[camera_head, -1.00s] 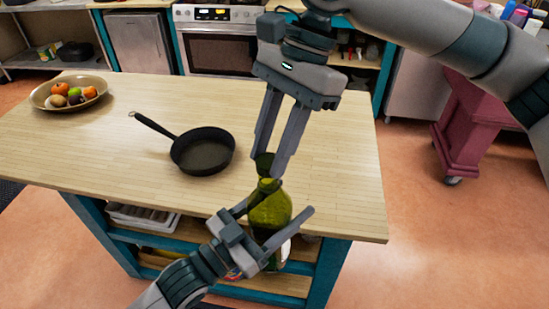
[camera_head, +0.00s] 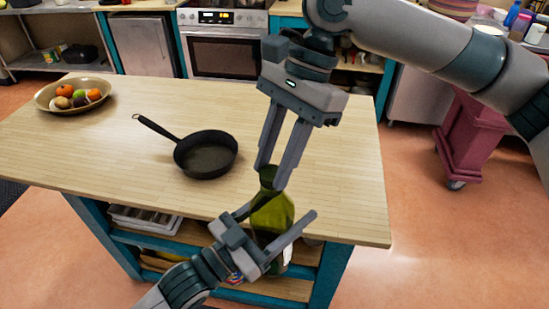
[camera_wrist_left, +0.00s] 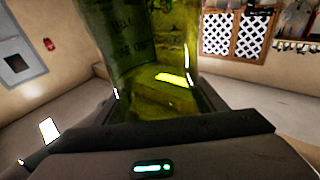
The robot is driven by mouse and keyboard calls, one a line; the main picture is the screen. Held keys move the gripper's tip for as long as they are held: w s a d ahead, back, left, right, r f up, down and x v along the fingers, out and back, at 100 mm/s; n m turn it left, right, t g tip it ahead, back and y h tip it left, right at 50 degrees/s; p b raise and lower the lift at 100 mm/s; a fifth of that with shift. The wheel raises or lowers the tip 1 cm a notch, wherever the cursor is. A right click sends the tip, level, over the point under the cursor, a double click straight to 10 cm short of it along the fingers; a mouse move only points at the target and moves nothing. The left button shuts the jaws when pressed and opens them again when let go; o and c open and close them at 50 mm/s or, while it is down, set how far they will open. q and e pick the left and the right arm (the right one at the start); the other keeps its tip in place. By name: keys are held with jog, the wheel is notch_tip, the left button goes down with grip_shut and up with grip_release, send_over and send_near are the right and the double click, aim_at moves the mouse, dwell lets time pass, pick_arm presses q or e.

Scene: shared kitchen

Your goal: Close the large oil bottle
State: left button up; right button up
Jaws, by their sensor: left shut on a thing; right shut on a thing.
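The large green oil bottle (camera_head: 271,216) is upright in front of the table's near edge. It also shows close up in the left wrist view (camera_wrist_left: 150,50). My left gripper (camera_head: 278,212) is shut around its body from below. My right gripper (camera_head: 273,178) points down from above, shut on the dark green cap (camera_head: 267,171). The cap is at the top of the bottle's neck and looks to be touching it. The fingers partly hide the join, so I cannot tell whether the cap is seated.
A black frying pan (camera_head: 206,155) lies on the wooden table (camera_head: 110,150). A fruit bowl (camera_head: 46,97) stands at its far left corner. Shelves (camera_head: 160,237) with items are under the near edge. A dark red cart (camera_head: 466,150) stands at the right.

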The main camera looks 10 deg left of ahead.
jog(key=shift+f, duration=0.55)
dwell(0.5)
pick_arm(q)
jog(key=c, duration=0.6)
jog(key=shift+o, duration=0.2)
pick_arm(e)
jog(key=m+t, duration=0.1)
jog(key=m, duration=0.1)
jog(key=m+y, duration=0.1)
jog(key=m, duration=0.1)
jog(key=shift+s+d+m+t, duration=0.15)
jog(key=shift+d+m+t, duration=0.05)
jog(key=shift+m+t, duration=0.2)
jog(key=shift+a+m, duration=0.1)
jog(key=shift+m, duration=0.7)
jog(key=o, duration=1.1)
jog(key=shift+c, duration=0.2)
